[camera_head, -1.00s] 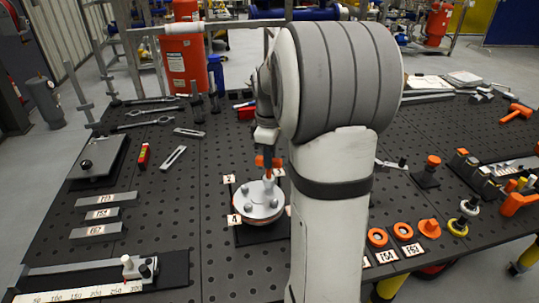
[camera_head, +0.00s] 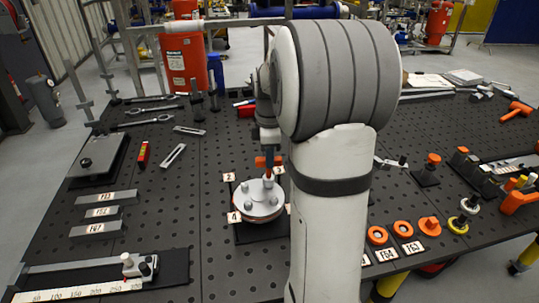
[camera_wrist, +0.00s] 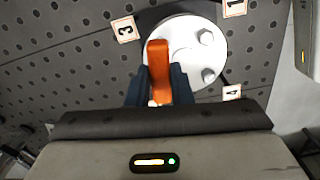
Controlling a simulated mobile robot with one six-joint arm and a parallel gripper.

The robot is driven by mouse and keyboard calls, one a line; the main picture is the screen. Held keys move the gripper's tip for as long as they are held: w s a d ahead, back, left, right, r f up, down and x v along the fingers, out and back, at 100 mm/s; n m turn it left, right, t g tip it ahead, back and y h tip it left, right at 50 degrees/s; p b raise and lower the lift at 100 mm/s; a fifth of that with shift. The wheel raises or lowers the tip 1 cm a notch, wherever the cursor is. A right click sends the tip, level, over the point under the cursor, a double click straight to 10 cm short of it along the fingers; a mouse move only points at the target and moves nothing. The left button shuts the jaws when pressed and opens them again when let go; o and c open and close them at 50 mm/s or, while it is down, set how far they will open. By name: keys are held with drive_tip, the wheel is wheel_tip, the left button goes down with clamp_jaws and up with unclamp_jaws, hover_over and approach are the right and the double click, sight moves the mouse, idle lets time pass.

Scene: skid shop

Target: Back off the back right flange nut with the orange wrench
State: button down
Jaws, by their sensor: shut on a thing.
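The flange (camera_head: 252,204) is a round light-grey disc on a dark base plate, with several nuts on its top and number labels around it. My gripper (camera_head: 267,158) is above the flange's back edge, shut on the orange wrench (camera_head: 262,162). In the wrist view the orange wrench (camera_wrist: 158,68) stands between the dark fingers (camera_wrist: 160,92) and covers part of the flange (camera_wrist: 190,45). Two nuts show clear of it, one (camera_wrist: 206,37) and another (camera_wrist: 209,75). The back right nut is hidden behind the wrench, so I cannot tell whether the wrench is seated on it.
Orange rings (camera_head: 377,235) and an orange flanged cap (camera_head: 429,226) lie right of my arm. Grey labelled blocks (camera_head: 95,229) and a ruler fixture (camera_head: 100,283) are on the left. Metal wrenches (camera_head: 148,122) lie at the back left.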

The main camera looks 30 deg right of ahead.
drive_tip(key=n, duration=0.3)
idle(0.4)
drive_tip(key=shift+n, duration=0.4)
drive_tip(key=n, duration=0.3)
drive_tip(key=shift+w, duration=0.1)
drive_tip(key=shift+n, duration=0.3)
drive_tip(key=shift+n+p, duration=0.35)
drive_tip(key=shift+n, duration=1.05)
